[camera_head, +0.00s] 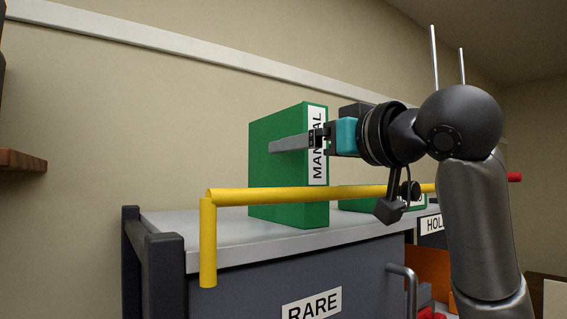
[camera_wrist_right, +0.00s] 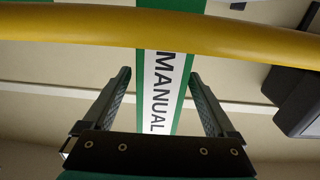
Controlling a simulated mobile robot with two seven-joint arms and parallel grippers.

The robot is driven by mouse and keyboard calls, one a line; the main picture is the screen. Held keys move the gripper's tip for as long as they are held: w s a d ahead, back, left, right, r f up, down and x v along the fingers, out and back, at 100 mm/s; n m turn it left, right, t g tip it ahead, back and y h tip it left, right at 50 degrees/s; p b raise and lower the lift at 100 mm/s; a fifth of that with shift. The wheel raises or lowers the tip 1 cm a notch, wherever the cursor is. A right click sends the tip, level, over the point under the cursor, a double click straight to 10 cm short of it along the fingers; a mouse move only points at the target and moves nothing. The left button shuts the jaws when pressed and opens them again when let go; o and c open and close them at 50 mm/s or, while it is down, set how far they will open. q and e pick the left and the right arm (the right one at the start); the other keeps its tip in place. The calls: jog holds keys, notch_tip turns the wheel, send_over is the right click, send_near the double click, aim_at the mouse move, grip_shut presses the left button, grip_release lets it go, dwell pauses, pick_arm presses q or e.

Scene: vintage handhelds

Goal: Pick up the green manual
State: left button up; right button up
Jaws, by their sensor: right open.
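The green manual (camera_head: 275,165), a thick box shape with a white "MANUAL" label on its spine, stands upright on a grey cabinet top (camera_head: 190,222). My right gripper (camera_head: 290,142) comes in from the right at the spine's upper part, one finger along the manual's near side, the other hidden behind it. In the right wrist view the labelled spine (camera_wrist_right: 160,90) lies between the two open fingers (camera_wrist_right: 160,73), with a visible gap on each side. My left gripper is not in view.
A yellow rail (camera_head: 280,194) runs across the cabinet's front, passing before the manual's lower part and below my right gripper. Another green item (camera_head: 350,205) lies on the cabinet top to the right. A dark box (camera_head: 352,110) is behind my gripper. The cabinet top's left part is clear.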

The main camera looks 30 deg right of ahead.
jog(key=w+p, duration=0.1)
jog(key=w, duration=0.3)
jog(key=shift+w+a, duration=0.15)
jog(key=shift+w, duration=0.15)
jog(key=shift+c, duration=0.9)
grip_shut()
jog(key=shift+s, duration=0.1)
